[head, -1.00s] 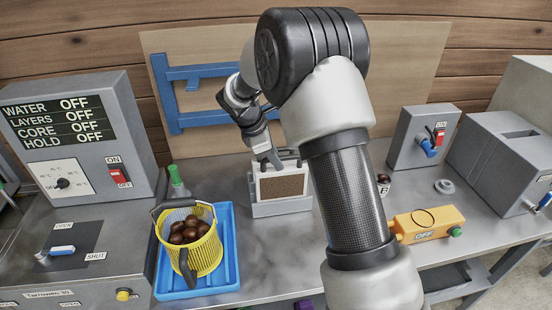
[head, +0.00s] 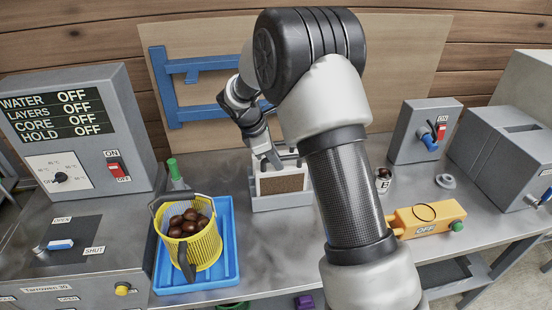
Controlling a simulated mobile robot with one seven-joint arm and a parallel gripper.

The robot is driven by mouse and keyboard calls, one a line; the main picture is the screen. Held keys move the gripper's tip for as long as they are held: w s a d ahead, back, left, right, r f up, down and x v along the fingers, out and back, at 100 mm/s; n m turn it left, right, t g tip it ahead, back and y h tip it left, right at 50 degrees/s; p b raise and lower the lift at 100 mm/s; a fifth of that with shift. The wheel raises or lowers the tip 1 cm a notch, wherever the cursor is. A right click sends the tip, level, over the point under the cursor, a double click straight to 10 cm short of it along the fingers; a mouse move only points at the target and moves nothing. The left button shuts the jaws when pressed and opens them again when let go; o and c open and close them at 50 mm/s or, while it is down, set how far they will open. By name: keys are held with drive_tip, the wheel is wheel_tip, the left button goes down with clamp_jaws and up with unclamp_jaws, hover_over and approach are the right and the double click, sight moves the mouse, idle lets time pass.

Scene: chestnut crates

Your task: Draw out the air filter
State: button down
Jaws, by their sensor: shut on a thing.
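The air filter (head: 283,182) is a brown panel in a white frame. It stands upright in a grey slotted holder (head: 283,203) at the middle of the bench, its lower edge hidden behind the holder's front wall. My gripper (head: 271,163) comes down from above and is shut on the top left part of the filter. The fingertips are small in this view, and the exact grip is partly hidden.
A yellow basket of chestnuts (head: 207,249) stands on a blue tray (head: 229,268) left of the holder. A green-capped bottle (head: 174,172) stands behind it. An orange switch box (head: 430,217) and a grey ring (head: 445,181) lie to the right.

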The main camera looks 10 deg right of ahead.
drive_tip(key=shift+f+b, duration=0.45)
drive_tip(key=shift+f, duration=0.45)
drive_tip(key=c, duration=1.7)
unclamp_jaws()
drive_tip(key=shift+o, duration=0.2)
drive_tip(key=p+v, duration=0.1)
drive_tip(key=v, duration=1.6)
drive_tip(key=shift+r, duration=0.2)
drive_tip(key=shift+a, duration=0.1)
